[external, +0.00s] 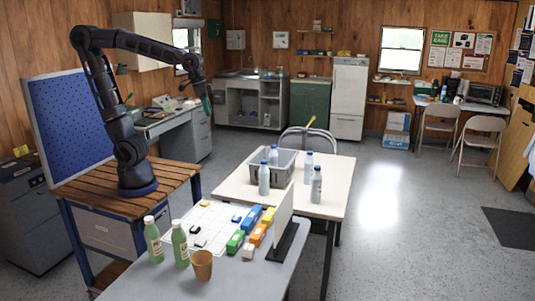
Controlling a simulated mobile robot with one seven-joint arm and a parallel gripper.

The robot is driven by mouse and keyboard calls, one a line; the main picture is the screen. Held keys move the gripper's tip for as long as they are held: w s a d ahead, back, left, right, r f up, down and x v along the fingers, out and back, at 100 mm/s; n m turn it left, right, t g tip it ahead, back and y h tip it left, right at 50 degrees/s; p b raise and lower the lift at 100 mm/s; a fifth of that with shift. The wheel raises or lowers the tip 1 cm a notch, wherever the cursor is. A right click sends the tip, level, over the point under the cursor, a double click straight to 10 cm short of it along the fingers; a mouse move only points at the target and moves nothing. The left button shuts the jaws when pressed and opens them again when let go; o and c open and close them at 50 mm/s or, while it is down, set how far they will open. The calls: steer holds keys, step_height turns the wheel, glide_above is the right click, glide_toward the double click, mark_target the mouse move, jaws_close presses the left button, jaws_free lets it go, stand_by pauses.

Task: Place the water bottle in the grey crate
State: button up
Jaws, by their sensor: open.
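The grey crate (284,177) stands on the white table. One clear water bottle with a blue cap (264,180) stands against or just in front of its near wall. Another blue-capped bottle (273,155) shows above the rim, its lower part hidden; it looks inside the crate. My gripper (207,104) hangs open and high, left of and well away from the crate, small against the cabinets.
The near grey table holds two green bottles (180,246), a brown cup (202,265), colored blocks (250,226), a white sheet and an upright white panel (283,216). A folding chair (305,140) stands behind the white table.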

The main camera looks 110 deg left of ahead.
steer(key=s+d+f+m, duration=0.1)
steer(key=s+d+m, duration=0.1)
steer(key=s+d, duration=0.3)
steer(key=s+d+f+m+t, duration=0.1)
steer(key=s+d+f+m, duration=0.1)
steer(key=s, duration=0.7)
steer(key=d+m, duration=0.1)
steer(key=d, duration=0.1)
steer(key=shift+s+d+f, duration=0.2)
steer(key=shift+s+d, duration=0.15)
